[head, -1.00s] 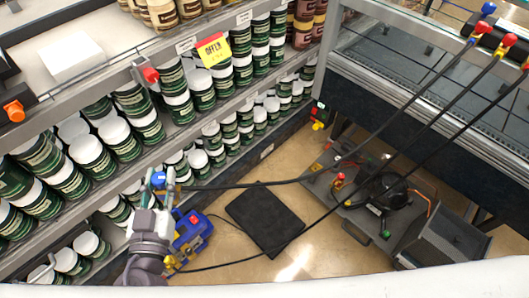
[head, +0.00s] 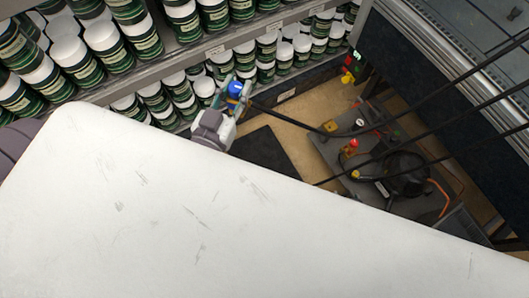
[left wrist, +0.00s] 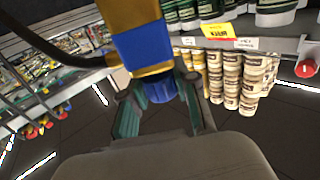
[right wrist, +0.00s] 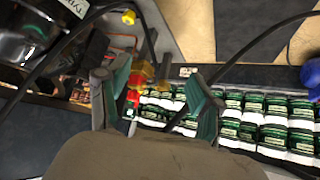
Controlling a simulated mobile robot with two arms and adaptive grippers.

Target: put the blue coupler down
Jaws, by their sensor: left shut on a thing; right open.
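The blue coupler (head: 236,88) is at the end of a black hose in the head view, in front of the shelf of jars. My left gripper (head: 234,94) is shut on it. In the left wrist view the coupler (left wrist: 143,48) shows large, blue with gold-yellow bands, between the fingers of my left gripper (left wrist: 160,108). Its far end is partly hidden. My right gripper (right wrist: 155,108) is open and empty in the right wrist view. It does not show in the head view.
Shelves of green-and-white jars (head: 105,35) run along the left and back. A dark mat (head: 262,155) lies on the floor. Grey equipment (head: 345,165) with a black round part and red knob stands right of it. Black hoses cross the right side. A scuffed white surface hides the lower picture.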

